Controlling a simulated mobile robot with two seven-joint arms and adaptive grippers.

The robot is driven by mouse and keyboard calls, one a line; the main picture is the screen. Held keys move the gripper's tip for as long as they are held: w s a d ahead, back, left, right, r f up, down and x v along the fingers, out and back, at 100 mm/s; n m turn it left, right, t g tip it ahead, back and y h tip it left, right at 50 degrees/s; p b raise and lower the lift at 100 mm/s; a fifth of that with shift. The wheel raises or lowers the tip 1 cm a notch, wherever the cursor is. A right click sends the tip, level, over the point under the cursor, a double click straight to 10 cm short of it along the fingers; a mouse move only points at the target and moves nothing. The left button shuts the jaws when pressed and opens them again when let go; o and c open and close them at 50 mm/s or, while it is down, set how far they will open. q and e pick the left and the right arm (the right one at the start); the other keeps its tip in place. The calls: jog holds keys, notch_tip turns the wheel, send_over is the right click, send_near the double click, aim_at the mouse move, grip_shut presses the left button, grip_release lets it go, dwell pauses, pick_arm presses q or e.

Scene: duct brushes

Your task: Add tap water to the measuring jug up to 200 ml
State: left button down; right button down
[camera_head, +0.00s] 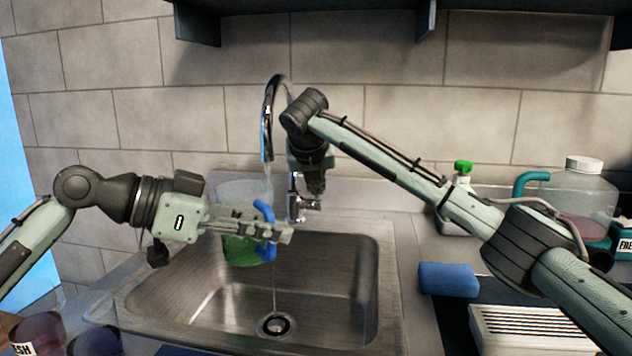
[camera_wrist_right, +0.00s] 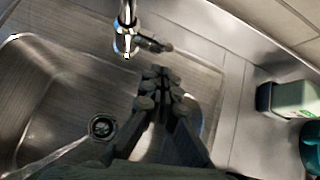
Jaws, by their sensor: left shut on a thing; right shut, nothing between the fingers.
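A clear measuring jug (camera_head: 240,191) with a blue handle (camera_head: 264,211) is held over the sink. Its lower part looks green; I cannot read its scale or water level. My left gripper (camera_head: 282,236) is shut on the handle, in front of the jug. The chrome tap (camera_head: 268,120) is running. A thin stream (camera_head: 274,290) reaches the drain; the jug and gripper hide part of its path. My right gripper (camera_head: 314,188) is shut and empty, pointing down by the tap lever (camera_head: 308,204). In the right wrist view, its fingertips (camera_wrist_right: 162,75) are just below the lever (camera_wrist_right: 155,44).
The steel sink (camera_head: 340,290) is otherwise empty around its drain (camera_head: 274,324). Dark shelf brackets (camera_head: 197,25) hang above.

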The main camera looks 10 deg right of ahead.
jog(key=shift+w+r, duration=0.3)
jog(key=shift+w, duration=0.25)
jog(key=shift+r, duration=0.1)
